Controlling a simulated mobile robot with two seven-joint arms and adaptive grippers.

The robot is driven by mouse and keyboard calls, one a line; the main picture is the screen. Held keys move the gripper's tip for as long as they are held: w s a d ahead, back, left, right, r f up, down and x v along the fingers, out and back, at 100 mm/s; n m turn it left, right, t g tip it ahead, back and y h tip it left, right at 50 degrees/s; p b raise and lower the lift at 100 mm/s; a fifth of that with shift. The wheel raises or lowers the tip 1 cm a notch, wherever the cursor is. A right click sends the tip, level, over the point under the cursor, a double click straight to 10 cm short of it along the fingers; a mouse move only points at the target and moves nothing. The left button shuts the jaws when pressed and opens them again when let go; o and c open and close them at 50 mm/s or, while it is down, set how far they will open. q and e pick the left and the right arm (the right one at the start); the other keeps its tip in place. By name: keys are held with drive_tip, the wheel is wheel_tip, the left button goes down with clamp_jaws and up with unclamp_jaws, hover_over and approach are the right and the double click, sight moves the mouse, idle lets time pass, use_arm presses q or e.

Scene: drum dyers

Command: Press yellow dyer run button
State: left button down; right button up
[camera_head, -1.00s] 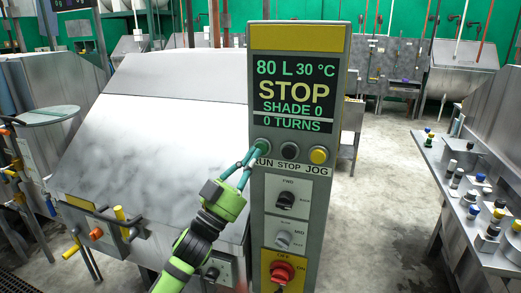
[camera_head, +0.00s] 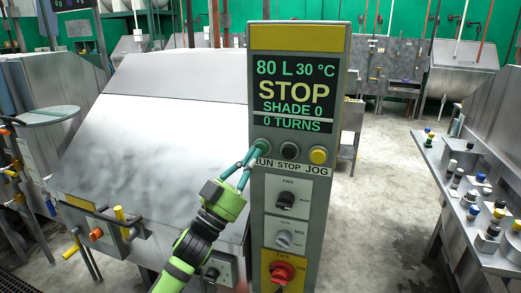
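The yellow dyer's control panel (camera_head: 297,40) is a tall grey post with a yellow top band. Its display (camera_head: 294,95) reads 80 L, 30 °C, STOP, SHADE 0, 0 TURNS. Below it, the run button (camera_head: 265,146) sits at the left of the row, partly hidden by my fingertips. The dark stop button (camera_head: 290,150) is in the middle and the yellow jog button (camera_head: 318,155) at the right. My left gripper (camera_head: 256,153), green with teal fingers, has its fingertips together at the run button. I cannot tell whether they touch it. My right gripper is out of view.
Below the buttons are a FWD selector (camera_head: 286,200), a speed knob (camera_head: 284,239) and a red switch (camera_head: 282,272). A large steel drum machine (camera_head: 150,130) stands left of the post. A bench with several small pots (camera_head: 472,212) is at right. Open floor lies between.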

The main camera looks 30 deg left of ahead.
use_arm(q)
drive_tip(key=shift+w, duration=0.15)
drive_tip(key=shift+w+a, duration=0.1)
drive_tip(key=shift+w, duration=0.2)
